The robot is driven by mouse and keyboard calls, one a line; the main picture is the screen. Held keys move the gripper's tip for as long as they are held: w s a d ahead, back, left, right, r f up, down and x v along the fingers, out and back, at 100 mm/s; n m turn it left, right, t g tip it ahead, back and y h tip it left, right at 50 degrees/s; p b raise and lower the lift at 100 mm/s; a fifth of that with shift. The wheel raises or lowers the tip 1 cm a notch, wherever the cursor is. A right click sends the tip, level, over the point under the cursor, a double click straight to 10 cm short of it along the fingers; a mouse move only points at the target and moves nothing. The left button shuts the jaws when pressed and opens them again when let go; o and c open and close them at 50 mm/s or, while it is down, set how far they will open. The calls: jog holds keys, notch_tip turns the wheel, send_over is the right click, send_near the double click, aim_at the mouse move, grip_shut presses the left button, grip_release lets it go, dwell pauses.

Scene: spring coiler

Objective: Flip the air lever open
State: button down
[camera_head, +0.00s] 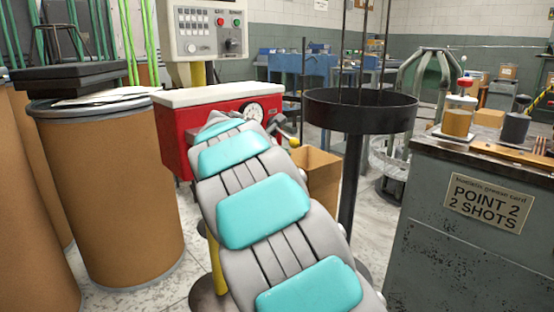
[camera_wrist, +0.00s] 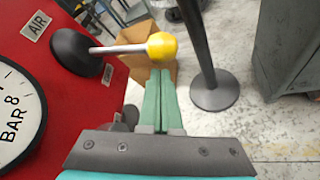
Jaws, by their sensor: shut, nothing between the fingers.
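The air lever is a metal rod with a yellow ball knob (camera_wrist: 162,46) at its end and a dark round hub (camera_wrist: 76,52) on the red machine face. In the wrist view the rod points right from the hub, roughly level, beside a plate reading AIR (camera_wrist: 36,25). The yellow knob (camera_head: 294,142) also shows small in the head view, to the right of the red box. My gripper (camera_wrist: 160,76) has green fingers, held together and empty. The fingertips appear just below the knob in the picture; I cannot tell if they touch it. My arm hides the gripper in the head view.
A pressure gauge (camera_wrist: 14,112) sits on the red box (camera_head: 180,135). An open cardboard box (camera_head: 318,175) is on the floor behind my arm. A black round pan (camera_head: 360,110) on a post stands right of it. A grey cabinet (camera_head: 430,240) is at right, brown drums (camera_head: 110,190) at left.

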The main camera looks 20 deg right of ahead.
jog(key=shift+s+d+r, duration=0.15)
jog(key=shift+s+r, duration=0.05)
jog(key=shift+r, duration=0.1)
jog(key=shift+r, duration=0.1)
jog(key=shift+s+r+g+p, duration=0.2)
jog(key=shift+g+p, duration=0.1)
jog(key=shift+p, duration=0.75)
